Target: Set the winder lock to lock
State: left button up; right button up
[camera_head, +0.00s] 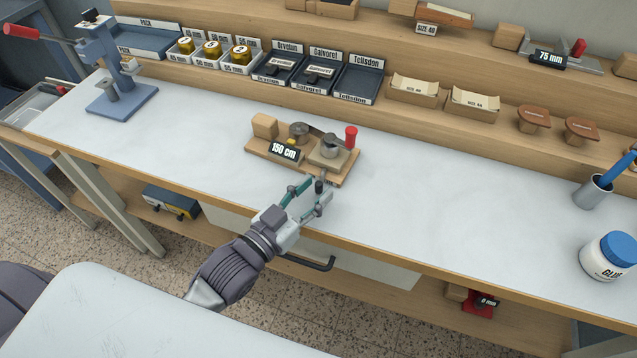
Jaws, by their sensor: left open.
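The winder (263,148) sits on a wooden base near the front middle of the white worktop, with a "150 cm" display, round metal parts and a red-topped crank knob. A small dark knob (319,186) on a thin lever sticks out at the winder's front edge; it looks like the lock. Any lock marking is too small to read. My left gripper (313,192) is open just in front of the winder, its teal fingers on either side of the dark knob. I cannot tell whether they touch it. My right gripper is not in view.
A blue press (122,98) stands at the left. Labelled trays (357,83) and wooden stamps (533,119) line the back shelf. A pen cup (592,192) and a glue jar (609,258) stand at the right.

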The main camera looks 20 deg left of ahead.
pick_arm(q)
jog(key=shift+x, duration=1)
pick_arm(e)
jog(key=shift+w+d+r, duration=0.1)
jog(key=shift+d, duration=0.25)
pick_arm(q)
grip_shut()
jog(key=shift+d+r+n+y+p, duration=0.15)
jog(key=shift+n+y+p, duration=0.2)
jog(key=shift+p, duration=0.25)
jog(key=shift+d+n+t+y+p, duration=0.25)
jog(key=shift+n+t+y+p, duration=0.15)
jog(key=shift+n+y+p, duration=0.35)
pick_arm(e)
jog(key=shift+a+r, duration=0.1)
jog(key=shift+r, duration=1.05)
pick_arm(q)
jog(key=shift+m, duration=0.3)
grip_release()
